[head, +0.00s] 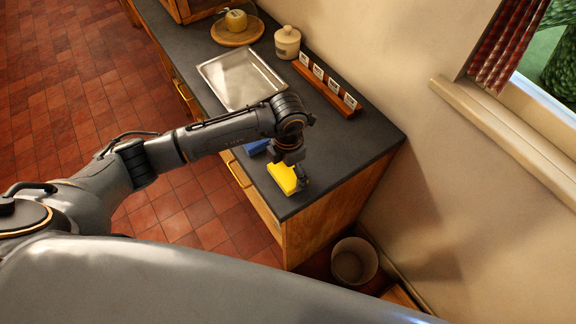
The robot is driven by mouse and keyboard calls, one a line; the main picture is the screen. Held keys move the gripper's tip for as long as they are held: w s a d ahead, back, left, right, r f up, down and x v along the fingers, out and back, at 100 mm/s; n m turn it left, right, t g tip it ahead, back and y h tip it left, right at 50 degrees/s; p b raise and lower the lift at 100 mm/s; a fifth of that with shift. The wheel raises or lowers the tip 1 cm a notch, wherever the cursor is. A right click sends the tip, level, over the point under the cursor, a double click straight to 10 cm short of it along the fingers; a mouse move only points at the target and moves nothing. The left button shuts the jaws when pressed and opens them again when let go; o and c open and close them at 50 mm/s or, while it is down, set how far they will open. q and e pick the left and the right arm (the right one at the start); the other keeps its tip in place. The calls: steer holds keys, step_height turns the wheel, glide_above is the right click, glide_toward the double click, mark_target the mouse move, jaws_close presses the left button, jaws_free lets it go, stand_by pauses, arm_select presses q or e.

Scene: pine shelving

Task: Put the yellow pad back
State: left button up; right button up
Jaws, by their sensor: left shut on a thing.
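The yellow pad (281,177) is at the near end of the dark counter (345,152), close to the front edge. My left gripper (300,184) points down at the pad's right side and is shut on it. The wrist covers part of the pad, and I cannot tell whether the pad touches the counter. A blue thing (256,147), perhaps another pad, lies just behind it, partly hidden by my left arm. My right gripper is not in view.
A metal tray (243,80) lies on the counter behind my arm. A lidded jar (287,42), a wooden rack with white cards (327,84) and a round board (238,37) with a yellow item stand further back. A bin (354,262) is on the floor beyond the counter's end.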

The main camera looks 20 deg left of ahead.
mark_target(289, 172)
arm_select(q)
steer(key=shift+f, duration=0.2)
steer(key=o, duration=0.8)
steer(key=shift+c, duration=0.2)
steer(key=shift+r, duration=0.1)
steer(key=shift+r, duration=0.45)
step_height(289, 172, up, 11)
steer(key=b, duration=0.3)
steer(key=shift+r+b, duration=0.15)
steer(key=shift+b, duration=0.15)
steer(key=shift+d, duration=0.1)
